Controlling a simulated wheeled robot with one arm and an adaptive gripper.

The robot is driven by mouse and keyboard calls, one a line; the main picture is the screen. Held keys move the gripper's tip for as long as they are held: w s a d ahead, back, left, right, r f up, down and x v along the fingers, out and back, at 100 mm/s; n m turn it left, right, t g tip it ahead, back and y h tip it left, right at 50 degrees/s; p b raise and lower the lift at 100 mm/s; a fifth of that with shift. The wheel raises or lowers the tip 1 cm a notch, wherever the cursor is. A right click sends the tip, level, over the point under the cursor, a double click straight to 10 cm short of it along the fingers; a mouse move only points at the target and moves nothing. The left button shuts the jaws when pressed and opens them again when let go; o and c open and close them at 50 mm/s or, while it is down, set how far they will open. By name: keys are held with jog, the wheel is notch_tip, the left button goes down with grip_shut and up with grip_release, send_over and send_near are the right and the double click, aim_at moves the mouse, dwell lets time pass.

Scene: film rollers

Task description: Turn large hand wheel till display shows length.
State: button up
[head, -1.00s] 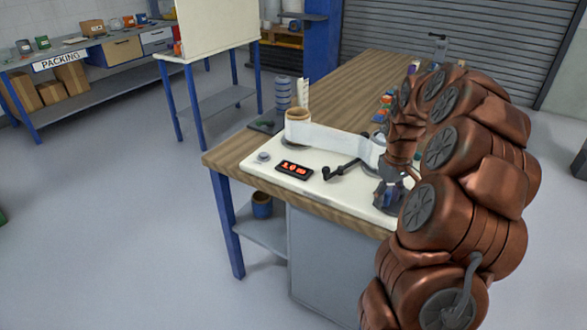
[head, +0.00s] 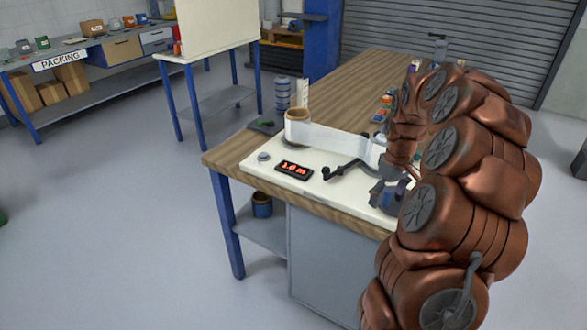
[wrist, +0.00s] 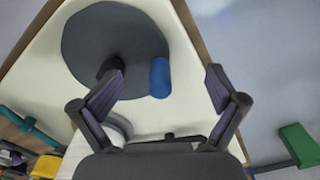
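The large hand wheel (wrist: 112,45) is a dark grey disc with an upright blue handle (wrist: 160,78) near its rim in the wrist view. My gripper (wrist: 163,80) is open, one finger to each side of the blue handle and apart from it. I cannot tell if the fingertips reach down to the handle's level. In the head view my gripper (head: 390,195) is over the right of the white panel (head: 262,170), and my arm hides most of the wheel. The display (head: 294,170) is a black box with red digits that look like 1.0 m.
A film roll (head: 298,117) stands on the panel with a white film strip (head: 335,140) running right. A black crank (head: 342,170) lies in front of the strip. The wooden bench (head: 352,85) extends behind. The floor at left is clear.

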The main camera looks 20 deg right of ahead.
jog(key=shift+r+p, duration=0.85)
jog(key=shift+r, duration=2.55)
jog(key=shift+a, duration=0.2)
jog(key=s+a+r+n+p, duration=0.1)
jog(key=s+a+r, duration=0.2)
jog(key=a, duration=0.7)
jog(key=s+a+r+p, duration=0.1)
jog(key=s+a+r, duration=0.2)
jog(key=a, duration=0.6)
jog(key=s+a+f+m+g+p, duration=0.1)
jog(key=s+a, duration=0.5)
jog(key=s, duration=0.4)
jog(key=s+a+m+p, duration=0.1)
jog(key=s+a, duration=0.5)
jog(key=s, duration=0.4)
jog(key=shift+a+f+g, duration=0.2)
jog(key=shift+f+g, duration=0.2)
jog(key=shift+s, duration=0.1)
